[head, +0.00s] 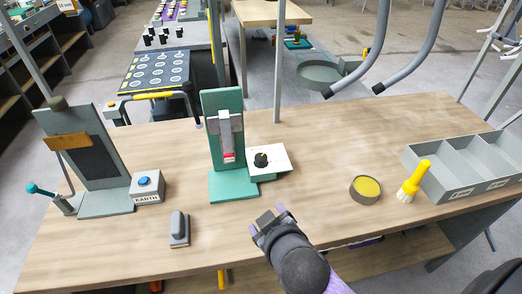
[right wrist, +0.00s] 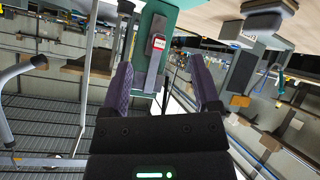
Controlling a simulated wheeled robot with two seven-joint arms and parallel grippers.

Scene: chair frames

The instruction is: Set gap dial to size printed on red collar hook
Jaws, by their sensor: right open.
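The gap dial is a black knob (head: 261,159) on a white panel (head: 275,163), fixed to the right side of a green stand (head: 222,125). A grey bar hangs on the stand, with a red collar (head: 228,157) near its lower end. The red collar also shows in the right wrist view (right wrist: 158,42) with a pale label, too small to read. My right gripper (head: 268,217) is open and empty, in front of and below the dial, apart from it. Its two purple fingers (right wrist: 163,85) stand wide apart. My left gripper is not in view.
A blue-button box (head: 148,186) and a grey stand with a dark panel (head: 92,160) are on the left. A grey block (head: 179,228) lies in front. A yellow-filled tin (head: 366,188), a yellow brush (head: 413,178) and a compartment tray (head: 468,166) are on the right.

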